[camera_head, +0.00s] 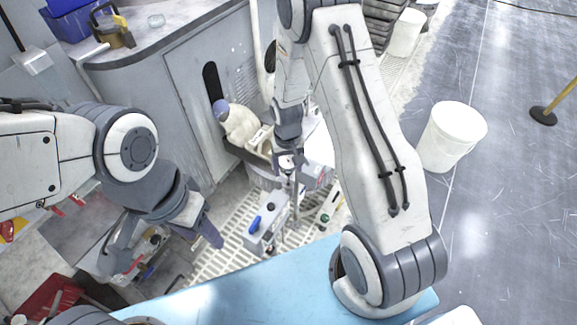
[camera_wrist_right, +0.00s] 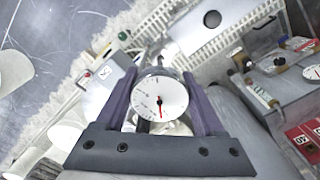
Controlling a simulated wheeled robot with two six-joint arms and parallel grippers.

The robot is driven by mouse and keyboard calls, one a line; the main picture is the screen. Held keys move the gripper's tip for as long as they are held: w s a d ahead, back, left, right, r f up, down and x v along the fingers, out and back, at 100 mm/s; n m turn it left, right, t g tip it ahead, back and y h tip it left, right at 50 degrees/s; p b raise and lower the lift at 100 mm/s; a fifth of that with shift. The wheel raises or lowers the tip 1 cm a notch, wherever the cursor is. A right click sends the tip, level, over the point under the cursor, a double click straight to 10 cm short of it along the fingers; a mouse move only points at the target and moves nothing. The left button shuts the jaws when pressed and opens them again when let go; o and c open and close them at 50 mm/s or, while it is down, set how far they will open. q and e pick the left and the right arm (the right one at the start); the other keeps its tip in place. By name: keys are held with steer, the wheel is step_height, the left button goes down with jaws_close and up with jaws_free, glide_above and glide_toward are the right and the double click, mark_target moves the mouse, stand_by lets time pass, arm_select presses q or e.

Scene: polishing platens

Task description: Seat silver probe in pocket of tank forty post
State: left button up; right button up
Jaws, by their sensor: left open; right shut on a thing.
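My right gripper (camera_wrist_right: 160,90) has its two purple fingers either side of a round white dial with a red needle (camera_wrist_right: 161,99), which appears to be the head of the silver probe. The dial hides the stem below it. In the head view my right gripper (camera_head: 290,172) is over the grated floor, close to small grey post boxes, one with a blue handle (camera_head: 265,228) and one with a green mark (camera_head: 328,206). I cannot read which is tank forty, and its pocket is not clear. My left gripper (camera_head: 165,243) is open and empty at the lower left.
A grey cabinet (camera_head: 150,95) stands at the back left, with a pale covered object (camera_head: 238,122) beside it. A light blue surface (camera_head: 235,288) lies at the front. A white bucket (camera_head: 450,137) stands on the right, where the grey floor (camera_head: 515,200) is mostly free.

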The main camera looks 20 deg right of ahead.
mark_target(288, 161)
stand_by(0.3)
steer(key=shift+f+b, duration=2)
steer(key=shift+f, duration=1.1)
steer(key=o, duration=1.4)
steer(key=shift+r, duration=0.1)
step_height(288, 161, up, 10)
steer(key=shift+a+r+p, duration=0.1)
steer(key=shift+r+p, duration=0.1)
steer(key=shift+p, duration=0.4)
